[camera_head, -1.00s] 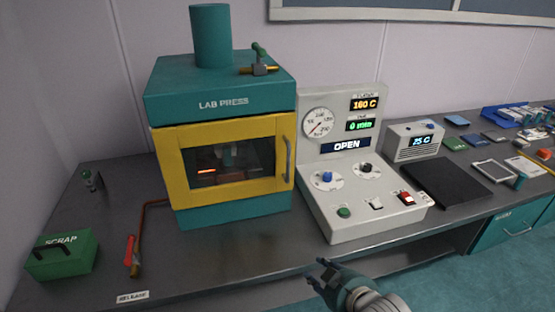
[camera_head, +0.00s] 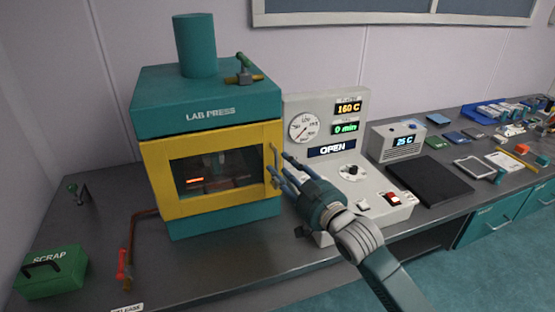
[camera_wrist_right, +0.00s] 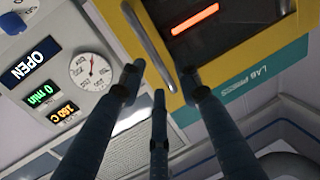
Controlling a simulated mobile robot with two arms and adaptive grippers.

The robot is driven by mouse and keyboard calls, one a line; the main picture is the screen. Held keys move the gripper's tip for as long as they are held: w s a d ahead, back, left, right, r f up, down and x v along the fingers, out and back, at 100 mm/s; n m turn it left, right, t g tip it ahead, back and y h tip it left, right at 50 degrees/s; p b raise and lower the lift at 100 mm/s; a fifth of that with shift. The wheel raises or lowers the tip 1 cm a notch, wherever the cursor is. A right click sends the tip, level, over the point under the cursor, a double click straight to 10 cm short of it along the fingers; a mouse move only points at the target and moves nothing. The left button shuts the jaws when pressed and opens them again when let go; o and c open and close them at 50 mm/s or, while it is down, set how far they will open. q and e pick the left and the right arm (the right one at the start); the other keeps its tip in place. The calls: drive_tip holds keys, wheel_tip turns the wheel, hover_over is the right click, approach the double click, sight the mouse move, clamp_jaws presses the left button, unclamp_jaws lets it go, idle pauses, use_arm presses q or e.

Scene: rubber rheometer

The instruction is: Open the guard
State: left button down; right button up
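The guard (camera_head: 160,190) is the yellow-framed door with a dark window on the front of the teal lab press (camera_head: 205,92). It looks shut. Its grey bar handle (camera_head: 273,152) is at the right edge. My right gripper (camera_head: 279,172) is at the handle with its fingers spread. In the right wrist view, the handle (camera_wrist_right: 146,38) runs toward the gap between my open fingers (camera_wrist_right: 160,80). I cannot tell whether any finger touches it. My left gripper is not in view.
The control panel (camera_head: 325,97) with gauge and knobs stands right of the press, partly behind my right arm. A red-handled lever (camera_head: 123,268) and a green scrap box (camera_head: 52,272) are at the left. The bench in front of the press is clear.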

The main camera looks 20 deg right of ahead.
sight(277, 185)
drive_tip(key=shift+x, duration=1.6)
drive_tip(key=shift+a, duration=0.1)
clamp_jaws()
